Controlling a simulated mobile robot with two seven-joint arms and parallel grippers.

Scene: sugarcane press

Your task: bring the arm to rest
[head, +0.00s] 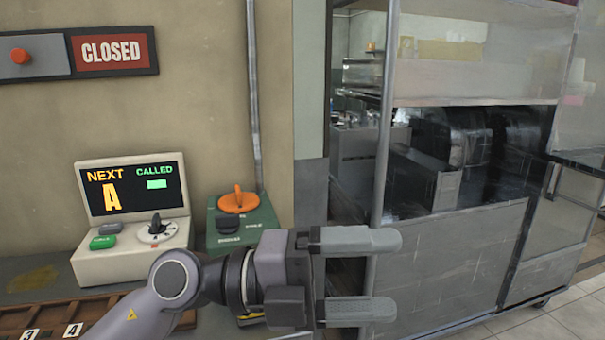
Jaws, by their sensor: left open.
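My left arm (175,285) comes in from the lower left. My left gripper (362,275) is at the lower middle, pointing right. Its two fingers are apart, one above the other, with nothing between them. It is in front of the grey cart and hides part of the green box's lower right. My right gripper is not in the head view.
A white console (90,268) with a screen reading NEXT A and CALLED stands on the counter. A green box (262,216) with an orange knob is beside it. A wooden tray (12,318) holds number tiles. A CLOSED sign (110,52) hangs above. A grey cart (455,260) fills the right.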

